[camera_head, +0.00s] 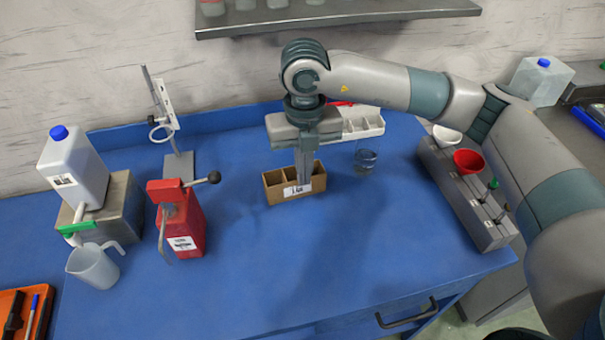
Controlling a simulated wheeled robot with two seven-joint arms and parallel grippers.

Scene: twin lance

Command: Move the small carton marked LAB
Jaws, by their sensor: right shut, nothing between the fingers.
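The small carton (275,194) is a brown open-topped box with compartments, standing on the blue bench near its middle. A white label with dark lettering is on its front, too small to read surely. My right gripper (304,181) points straight down at the carton from above. Its fingers are together and empty, with their tips at the carton; I cannot tell whether they touch it or how far inside they reach. They hide part of the carton's middle. My left gripper is not in view.
A glass beaker (365,160) and a white tray (362,124) stand right of and behind the carton. A red dispenser (181,228) stands to the left, near a white jug (92,267). A grey rack (463,200) with funnels is at right. The bench front is clear.

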